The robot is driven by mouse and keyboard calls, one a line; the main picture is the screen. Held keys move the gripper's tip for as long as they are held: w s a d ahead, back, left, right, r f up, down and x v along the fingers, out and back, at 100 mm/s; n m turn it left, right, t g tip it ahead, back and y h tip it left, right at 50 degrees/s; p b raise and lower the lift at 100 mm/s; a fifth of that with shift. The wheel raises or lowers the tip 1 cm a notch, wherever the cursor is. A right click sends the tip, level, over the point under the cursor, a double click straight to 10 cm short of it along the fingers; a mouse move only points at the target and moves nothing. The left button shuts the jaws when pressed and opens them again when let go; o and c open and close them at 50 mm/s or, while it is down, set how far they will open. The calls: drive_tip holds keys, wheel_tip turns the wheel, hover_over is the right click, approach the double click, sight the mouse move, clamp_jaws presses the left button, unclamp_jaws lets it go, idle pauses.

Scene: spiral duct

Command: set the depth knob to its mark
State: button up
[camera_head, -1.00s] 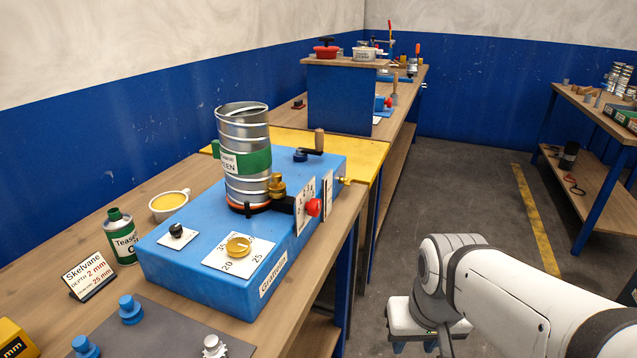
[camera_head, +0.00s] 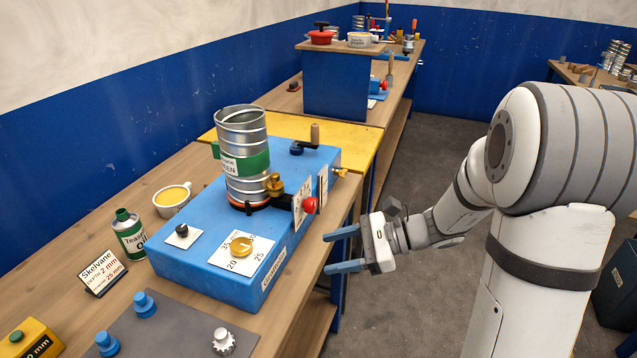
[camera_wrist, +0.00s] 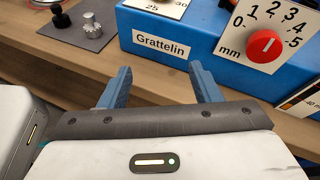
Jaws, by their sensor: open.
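The red depth knob (camera_wrist: 264,43) sits on a white dial plate (camera_wrist: 240,46) marked 0 to 5 and mm, on the front of the blue machine (camera_wrist: 190,45). Its pale pointer is too small to read surely. In the head view the red knob (camera_head: 310,205) sticks out from the machine's right side. A card (camera_head: 101,271) reads Skelvane, depth 2 mm, 25 mm. My gripper (camera_head: 327,253) is open and empty, off the bench's right edge, below and apart from the knob. In the wrist view my gripper (camera_wrist: 160,70) has the knob up and right of its fingers.
A brass knob (camera_head: 241,246) on a dial marked 20 to 35 is on the machine's top, near a ribbed metal duct (camera_head: 242,150). A crank handle (camera_head: 314,134) stands behind. The oil can (camera_head: 129,232) and cup (camera_head: 172,198) are left. Clear floor lies right of the bench.

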sight(315, 206)
drive_tip(key=w+d+r+m+t+y+p, duration=0.2)
drive_tip(key=w+d+m+t+y, duration=0.1)
drive_tip(key=w+m+t, duration=0.5)
drive_tip(key=w+a, duration=0.1)
drive_tip(key=a, duration=0.1)
drive_tip(key=w+a+g, duration=0.1)
drive_tip(key=a, duration=0.1)
drive_tip(key=w+a+g+p, duration=0.1)
drive_tip(key=w+a, duration=0.1)
drive_tip(key=a, duration=0.1)
drive_tip(key=shift+f+n, duration=0.25)
drive_tip(key=shift+n, duration=0.15)
drive_tip(key=shift+c, duration=0.5)
